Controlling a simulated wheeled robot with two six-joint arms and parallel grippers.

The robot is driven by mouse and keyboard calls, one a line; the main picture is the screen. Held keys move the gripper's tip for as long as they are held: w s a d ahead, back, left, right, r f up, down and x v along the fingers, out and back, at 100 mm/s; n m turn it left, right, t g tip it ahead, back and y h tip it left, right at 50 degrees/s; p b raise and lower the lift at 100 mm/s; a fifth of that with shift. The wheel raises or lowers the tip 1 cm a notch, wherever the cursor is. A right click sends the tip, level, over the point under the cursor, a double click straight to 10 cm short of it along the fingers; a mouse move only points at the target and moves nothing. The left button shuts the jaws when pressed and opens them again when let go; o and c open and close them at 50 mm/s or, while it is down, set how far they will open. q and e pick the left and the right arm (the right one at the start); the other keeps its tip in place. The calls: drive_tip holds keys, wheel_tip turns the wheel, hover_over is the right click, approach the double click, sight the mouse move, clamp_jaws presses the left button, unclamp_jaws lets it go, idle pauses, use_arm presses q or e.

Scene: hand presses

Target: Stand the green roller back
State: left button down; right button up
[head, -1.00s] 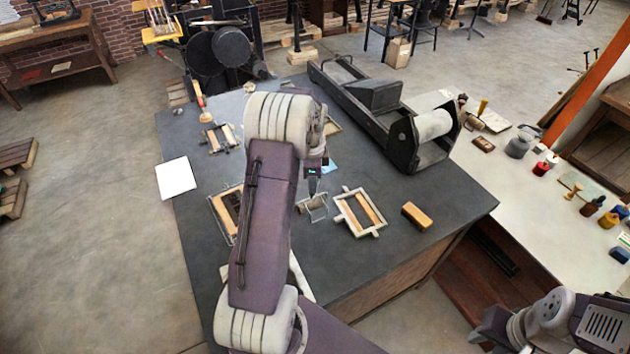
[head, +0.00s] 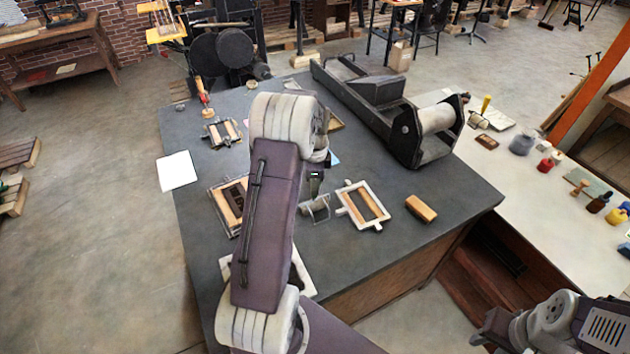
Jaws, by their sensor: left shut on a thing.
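My left gripper (head: 316,185) points down over the middle of the dark table, its jaws small and partly hidden by my arm. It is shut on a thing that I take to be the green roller. Right below the jaws is a small grey-green framed item (head: 318,209), close to the table top. It is too small to tell roller from stand there, or whether it touches the table.
A pale wooden frame (head: 363,206) lies just right of the jaws, with a wooden block (head: 421,208) beyond it. Another frame (head: 229,205) lies left. A long press (head: 385,110) fills the table's back right. White paper (head: 178,171) lies at the left edge.

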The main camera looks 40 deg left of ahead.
use_arm(q)
drive_tip(key=shift+w+a+f, duration=0.15)
drive_tip(key=shift+w, duration=0.05)
drive_tip(key=shift+s, duration=0.1)
idle(0.4)
drive_tip(key=c, duration=0.6)
unclamp_jaws()
drive_tip(key=shift+f, duration=0.1)
drive_tip(key=r+p, duration=0.2)
drive_tip(key=r, duration=0.1)
drive_tip(key=r+p, duration=0.6)
drive_tip(key=shift+s+d+r, duration=0.1)
drive_tip(key=shift+s+d, duration=0.2)
drive_tip(key=shift+s, duration=0.05)
